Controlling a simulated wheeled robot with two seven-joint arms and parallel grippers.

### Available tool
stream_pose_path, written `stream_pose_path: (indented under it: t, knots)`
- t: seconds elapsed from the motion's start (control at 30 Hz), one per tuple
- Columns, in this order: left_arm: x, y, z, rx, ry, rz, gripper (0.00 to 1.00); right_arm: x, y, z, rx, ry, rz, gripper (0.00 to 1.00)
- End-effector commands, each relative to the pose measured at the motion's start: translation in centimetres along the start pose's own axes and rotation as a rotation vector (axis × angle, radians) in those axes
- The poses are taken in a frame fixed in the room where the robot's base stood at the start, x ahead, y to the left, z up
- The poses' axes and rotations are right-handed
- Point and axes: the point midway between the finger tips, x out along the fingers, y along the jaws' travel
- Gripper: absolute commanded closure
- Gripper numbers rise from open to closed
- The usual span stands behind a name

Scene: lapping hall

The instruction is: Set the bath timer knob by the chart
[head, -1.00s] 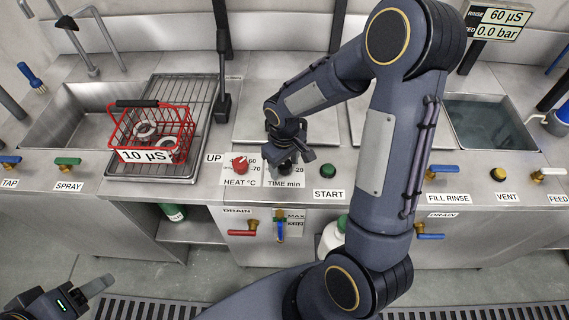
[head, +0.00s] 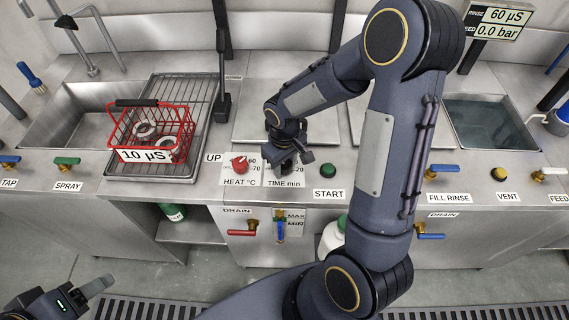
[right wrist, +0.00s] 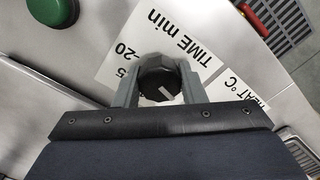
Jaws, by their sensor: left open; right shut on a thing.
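The bath timer knob (right wrist: 160,80) is black and faceted with a pale pointer mark, in the middle of the right wrist view. It sits on a white "TIME min" plate (right wrist: 180,42), where a "20" and part of a "5" show. My right gripper (right wrist: 157,78) has a finger on each side of the knob and is shut on it. In the head view, my right gripper (head: 287,165) hides most of the knob. My left gripper (head: 98,288) is open and empty at the lower left, away from the counter. No chart can be made out in these frames.
The red heat knob (head: 240,164) is left of the timer, and the green START button (head: 328,170) is right of it. A red wire basket (head: 152,132) labelled 10 µS stands on the drain rack. Colored valve levers line the counter front.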

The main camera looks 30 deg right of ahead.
Motion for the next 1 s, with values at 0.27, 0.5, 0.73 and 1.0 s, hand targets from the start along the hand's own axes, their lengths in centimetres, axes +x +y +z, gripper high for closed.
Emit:
stream_pose_path:
  t: [0.27, 0.5, 0.73, 1.0]
  knots:
    - [1.2, -0.5, 0.6, 0.000, 0.000, 0.000, 0.41, 0.2, 0.0, -0.1, 0.179, 0.002, 0.000, 0.86]
    - [2.0, -0.9, 1.0, 0.000, 0.000, 0.000, 0.41, 0.1, 0.0, -0.1, 0.403, 0.002, 0.001, 0.86]
    - [2.5, -1.1, 1.2, 0.000, 0.000, 0.000, 0.41, 0.0, 0.0, -0.1, 0.623, 0.001, 0.000, 0.86]
    - [2.6, -1.2, 1.3, 0.000, 0.000, 0.000, 0.41, -0.1, 0.0, -0.1, 0.879, 0.001, 0.000, 0.86]
